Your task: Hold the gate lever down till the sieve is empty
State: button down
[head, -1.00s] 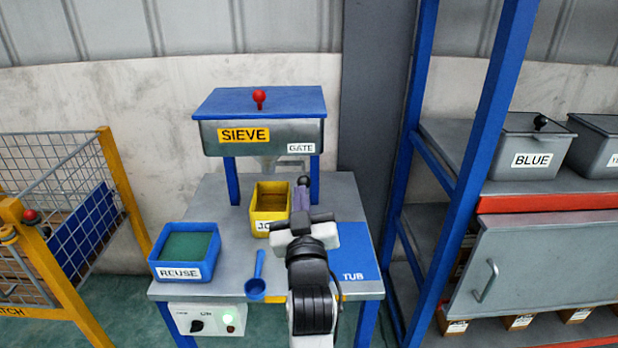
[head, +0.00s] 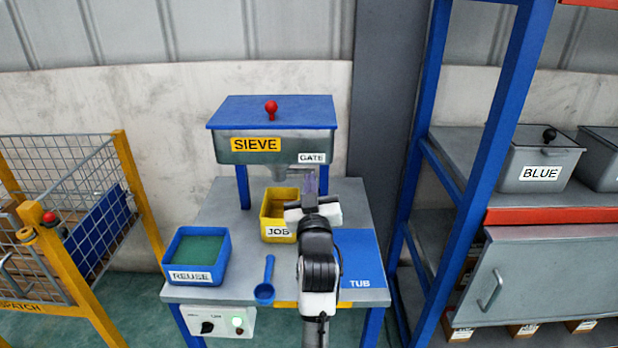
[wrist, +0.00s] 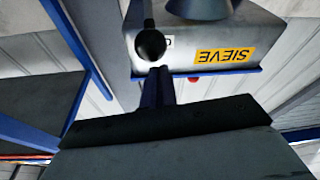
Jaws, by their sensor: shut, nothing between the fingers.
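The sieve (head: 275,146) is a grey hopper with a blue lid, a red knob and a label. Its funnel spout (head: 283,172) points down over the yellow JOB box (head: 277,234). A GATE label (head: 312,158) is on its front right. In the wrist view the sieve (wrist: 200,45) appears upside down. The gate lever's black ball knob (wrist: 150,44) is just past the tips of my gripper (wrist: 157,80). I cannot tell whether they touch. In the head view my gripper (head: 310,182) is shut and empty, before the sieve; the lever is not clear there. The sieve's inside is hidden.
A blue REUSE box (head: 195,272) with green contents and a blue scoop (head: 265,293) are on the bench's left and front. A blue TUB area (head: 359,258) is clear on the right. A shelf rack (head: 455,110) stands at right and a yellow mesh cage (head: 70,190) at left.

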jog(key=shift+d+f, duration=0.1)
jog(key=shift+f, duration=0.4)
notch_tip(320, 180, down, 10)
jog(key=s+t+b, duration=0.1)
jog(key=t+b, duration=0.4)
jog(key=b, duration=1.8)
jog(key=shift+s+r+n+y, duration=0.2)
jog(key=shift+n+y, duration=0.1)
jog(key=shift+y, duration=0.1)
jog(key=shift+w+f, duration=0.1)
jog(key=shift+w, duration=0.05)
